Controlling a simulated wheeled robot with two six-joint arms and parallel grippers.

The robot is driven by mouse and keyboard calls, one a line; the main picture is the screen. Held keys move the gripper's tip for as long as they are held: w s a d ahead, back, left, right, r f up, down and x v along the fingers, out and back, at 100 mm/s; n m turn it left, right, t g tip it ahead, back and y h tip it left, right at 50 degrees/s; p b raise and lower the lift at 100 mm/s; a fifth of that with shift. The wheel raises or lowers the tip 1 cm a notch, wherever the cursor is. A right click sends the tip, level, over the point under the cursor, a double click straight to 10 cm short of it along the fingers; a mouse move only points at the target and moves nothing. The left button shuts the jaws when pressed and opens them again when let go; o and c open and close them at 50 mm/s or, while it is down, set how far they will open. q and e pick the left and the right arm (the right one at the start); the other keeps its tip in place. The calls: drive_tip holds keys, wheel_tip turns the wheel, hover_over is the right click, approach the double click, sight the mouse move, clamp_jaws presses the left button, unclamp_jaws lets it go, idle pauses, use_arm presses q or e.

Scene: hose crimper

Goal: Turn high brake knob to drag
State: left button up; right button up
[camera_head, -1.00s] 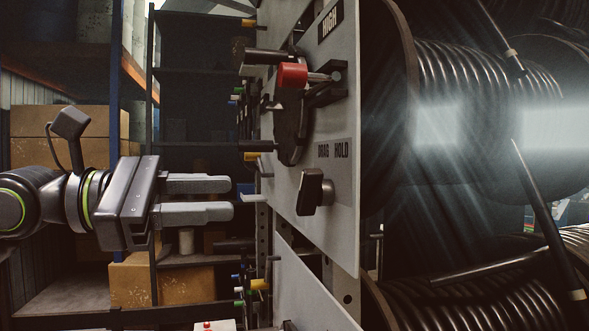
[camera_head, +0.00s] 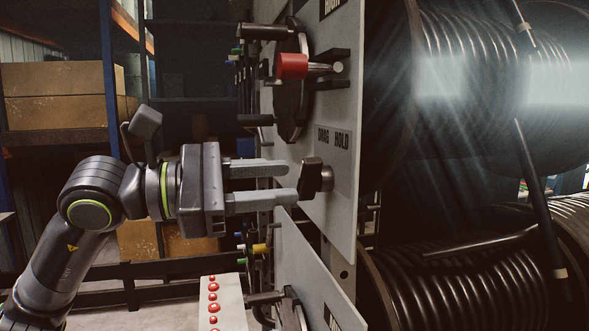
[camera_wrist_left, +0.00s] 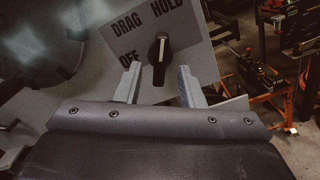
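The high brake knob (camera_head: 312,178) is a black lever knob on the grey upper panel (camera_head: 342,215), just below the DRAG and HOLD labels. In the left wrist view the knob (camera_wrist_left: 159,60) stands near upright. Its white mark is at the top, below HOLD and right of DRAG; OFF is at its lower left. My left gripper (camera_head: 292,184) is open, with its fingertips close to the knob. In the left wrist view the gripper (camera_wrist_left: 159,68) has one finger on each side of the knob, with gaps visible; I cannot tell how deep they reach. My right gripper is not in view.
A red-handled lever (camera_head: 292,66) projects from the panel above the knob. A pale box with red buttons (camera_head: 222,300) stands below my left arm. Hose reels (camera_head: 480,90) fill the right side. Shelving with cardboard boxes (camera_head: 60,80) is behind at left.

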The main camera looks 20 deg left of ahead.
sight(299, 181)
use_arm(q)
drive_tip(key=shift+p+x, duration=0.6)
drive_tip(key=shift+x, duration=1)
clamp_jaws()
